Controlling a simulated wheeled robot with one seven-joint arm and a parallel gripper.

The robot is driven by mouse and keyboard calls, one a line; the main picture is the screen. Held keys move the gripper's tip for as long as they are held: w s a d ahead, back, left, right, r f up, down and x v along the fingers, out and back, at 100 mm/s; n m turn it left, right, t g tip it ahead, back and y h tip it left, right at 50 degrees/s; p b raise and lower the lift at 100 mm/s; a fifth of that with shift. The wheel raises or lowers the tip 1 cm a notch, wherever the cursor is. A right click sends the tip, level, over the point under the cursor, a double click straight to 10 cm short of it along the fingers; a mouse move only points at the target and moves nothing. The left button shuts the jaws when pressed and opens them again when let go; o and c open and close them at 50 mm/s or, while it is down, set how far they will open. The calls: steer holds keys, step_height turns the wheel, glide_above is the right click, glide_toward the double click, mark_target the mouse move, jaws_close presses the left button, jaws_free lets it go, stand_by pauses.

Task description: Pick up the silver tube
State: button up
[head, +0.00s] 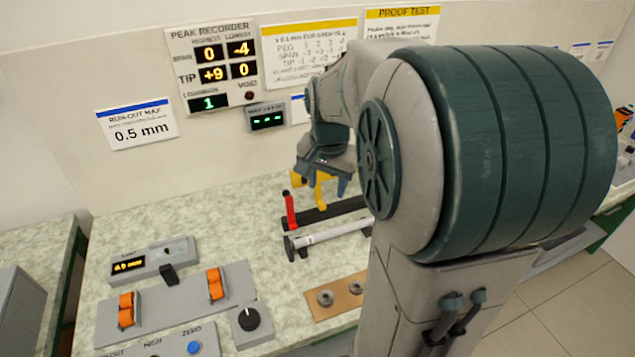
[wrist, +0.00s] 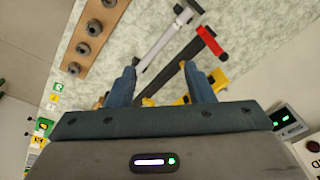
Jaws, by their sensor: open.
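The silver tube (head: 333,234) lies on the speckled bench in the head view, with a dark piece at its left end; my arm hides its right end. In the wrist view the silver tube (wrist: 163,45) slants beyond my fingertips. My gripper (wrist: 163,72) is open, its two blue fingers apart with nothing held between them. In the head view my gripper (head: 325,172) is above the bench, behind the tube. A black bar with a red upright end (head: 290,210) lies behind the tube; in the wrist view the bar (wrist: 180,68) crosses between the fingers.
Yellow pieces (wrist: 218,82) show beside the fingers; I cannot tell what they belong to. A brown strip with grey round parts (head: 340,297) lies in front of the tube. A control panel with orange switches (head: 175,300) stands left.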

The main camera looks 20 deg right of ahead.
steer(key=w+d+f+m+g+b, duration=0.1)
steer(key=w+d+f+m, duration=0.4)
steer(key=d+f, duration=0.3)
steer(key=m, duration=0.4)
glide_above(357, 222)
steer(key=shift+g+y, duration=0.3)
steer(key=f, duration=1.2)
steer(key=shift+s+d, duration=0.15)
steer(key=shift+s, duration=0.05)
steer(key=shift+w+a+f+p, duration=0.1)
steer(key=shift+f+p, duration=0.45)
steer(key=shift+f, duration=0.95)
steer(key=shift+a+f+p, duration=0.1)
steer(key=shift+f+p, duration=0.45)
steer(key=shift+f, duration=0.95)
steer(key=shift+c, duration=0.3)
jaws_close()
